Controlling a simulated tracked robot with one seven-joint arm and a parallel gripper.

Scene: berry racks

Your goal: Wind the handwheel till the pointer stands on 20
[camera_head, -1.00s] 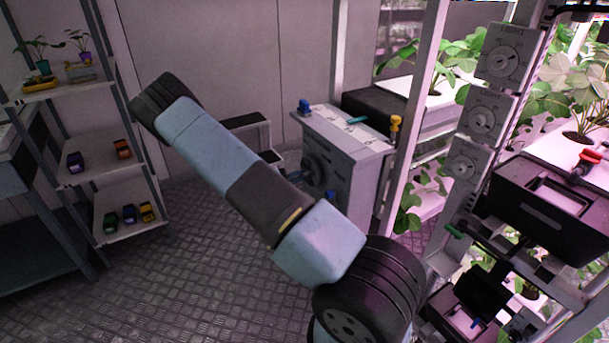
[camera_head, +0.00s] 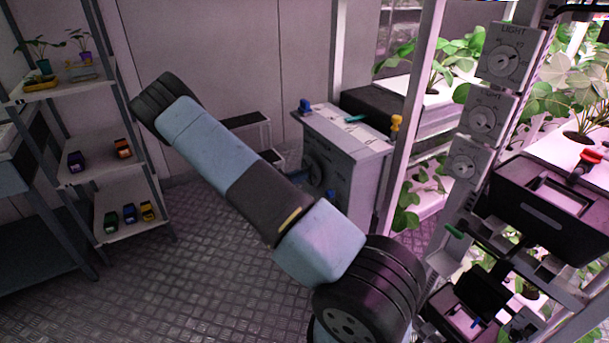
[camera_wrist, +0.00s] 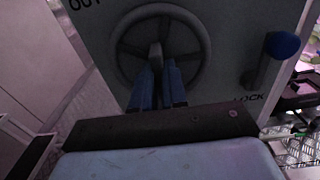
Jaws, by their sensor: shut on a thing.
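The dark round handwheel (camera_wrist: 160,48) is on the front of a grey cabinet (camera_wrist: 235,50), seen close in the wrist view. The cabinet (camera_head: 350,170) also stands mid-scene in the head view, where my arm partly covers the wheel. My gripper (camera_wrist: 158,72) has its two blue fingers at the wheel, shut on a grey upright piece of the handwheel at its centre. The fingers hide the wheel's lower part. I cannot make out the pointer or the number 20 in either view.
A blue-knobbed lever (camera_wrist: 283,45) sits right of the wheel, by the word LOCK. Yellow (camera_head: 396,123) and blue (camera_head: 305,106) knobs stand on the cabinet top. Plant racks and dials (camera_head: 505,60) are at right, shelves (camera_head: 90,160) at left. Floor between is clear.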

